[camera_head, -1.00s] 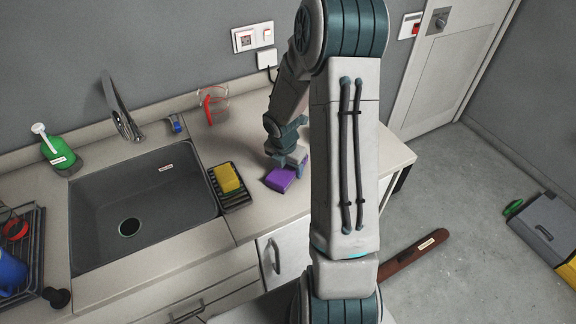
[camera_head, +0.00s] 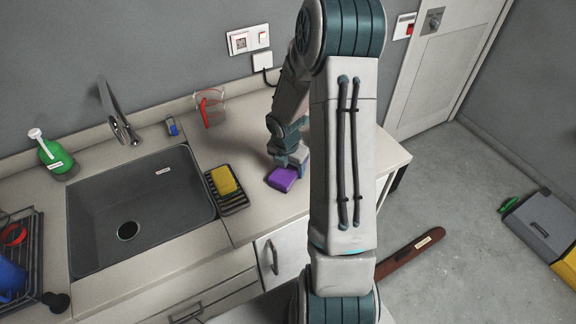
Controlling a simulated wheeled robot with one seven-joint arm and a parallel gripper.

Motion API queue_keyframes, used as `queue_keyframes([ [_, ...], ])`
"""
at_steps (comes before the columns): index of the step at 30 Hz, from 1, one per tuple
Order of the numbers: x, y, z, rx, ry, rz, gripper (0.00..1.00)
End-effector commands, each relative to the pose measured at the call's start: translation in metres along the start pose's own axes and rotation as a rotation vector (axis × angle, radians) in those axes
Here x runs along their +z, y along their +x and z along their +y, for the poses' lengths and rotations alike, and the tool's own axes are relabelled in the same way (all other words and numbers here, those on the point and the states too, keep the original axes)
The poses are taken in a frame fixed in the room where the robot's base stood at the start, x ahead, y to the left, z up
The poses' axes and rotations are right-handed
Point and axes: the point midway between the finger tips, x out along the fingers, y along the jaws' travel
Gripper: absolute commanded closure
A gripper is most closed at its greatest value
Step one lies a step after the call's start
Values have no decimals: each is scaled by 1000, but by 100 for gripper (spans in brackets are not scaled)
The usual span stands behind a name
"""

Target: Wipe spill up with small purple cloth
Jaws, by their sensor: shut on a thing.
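The small purple cloth (camera_head: 281,179) is a folded block at the counter, right of the sink and the sponge rack. My gripper (camera_head: 290,164) is at its upper right side, shut on it, with the fingertips partly hidden by the cloth and my arm. The cloth is at or just above the counter; I cannot tell if it touches. I see no clear spill on the counter (camera_head: 232,148); part of the counter is hidden behind my arm.
A yellow sponge (camera_head: 223,180) sits on a black rack (camera_head: 236,204) close left of the cloth. A measuring cup with a red handle (camera_head: 211,108) stands behind. The sink (camera_head: 150,205), tap (camera_head: 118,112) and green soap bottle (camera_head: 55,155) are left. Counter between cup and cloth is clear.

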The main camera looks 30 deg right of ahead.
Motion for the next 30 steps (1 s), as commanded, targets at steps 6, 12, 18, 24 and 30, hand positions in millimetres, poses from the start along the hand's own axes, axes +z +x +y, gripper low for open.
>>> queue_keyframes([
  [6, 0, 0, 0, 0, -1, 0, 57],
  [12, -2, 0, 2, 0, -1, -1, 57],
  [18, -6, -1, 4, 0, -2, 0, 57],
  [24, -8, -1, 6, 0, -2, 0, 57],
  [30, -12, -2, 7, 0, -1, -1, 57],
])
